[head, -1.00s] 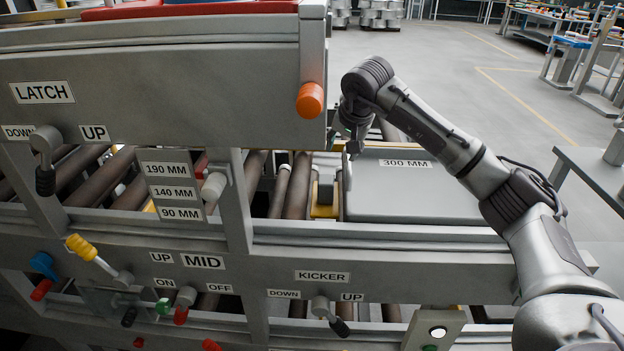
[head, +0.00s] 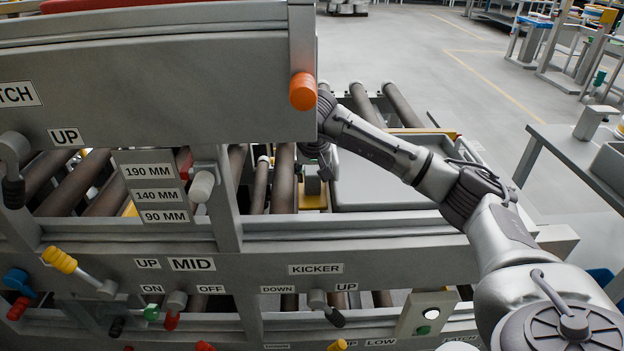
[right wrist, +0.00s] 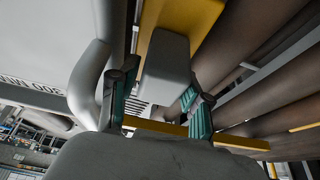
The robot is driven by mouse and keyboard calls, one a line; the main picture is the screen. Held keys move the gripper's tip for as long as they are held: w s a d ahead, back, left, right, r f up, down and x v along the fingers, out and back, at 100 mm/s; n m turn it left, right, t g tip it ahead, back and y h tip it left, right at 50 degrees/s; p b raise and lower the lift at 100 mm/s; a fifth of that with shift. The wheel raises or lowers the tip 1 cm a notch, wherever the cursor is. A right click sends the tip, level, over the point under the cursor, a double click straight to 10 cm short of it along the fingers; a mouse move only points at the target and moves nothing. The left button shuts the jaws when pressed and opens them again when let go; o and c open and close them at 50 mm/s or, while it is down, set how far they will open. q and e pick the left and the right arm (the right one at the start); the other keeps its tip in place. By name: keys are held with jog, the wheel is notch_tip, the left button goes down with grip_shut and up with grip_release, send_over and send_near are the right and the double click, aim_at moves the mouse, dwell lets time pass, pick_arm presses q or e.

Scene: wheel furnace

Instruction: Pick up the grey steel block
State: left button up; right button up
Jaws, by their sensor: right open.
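The grey steel block (right wrist: 167,65) shows in the right wrist view against a yellow strip. In the head view a small grey piece of it (head: 313,186) shows below my right wrist, above a yellow part. My right gripper (right wrist: 160,85) is open, with a green-padded finger on either side of the block's near end. I cannot tell whether either finger touches it. In the head view the right fingers are mostly hidden by the wrist and the machine's grey housing. My left gripper is not in view.
The large grey housing (head: 150,85) with an orange knob (head: 303,91) stands close left of my right arm. Brown rollers (head: 284,180) run beside the block. Levers line the front rail (head: 400,270).

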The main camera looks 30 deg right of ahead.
jog(key=shift+x, duration=1.1)
jog(key=shift+r, duration=0.1)
grip_shut()
notch_tip(320, 180, up, 10)
jog(key=shift+w, duration=0.1)
dwell(1.0)
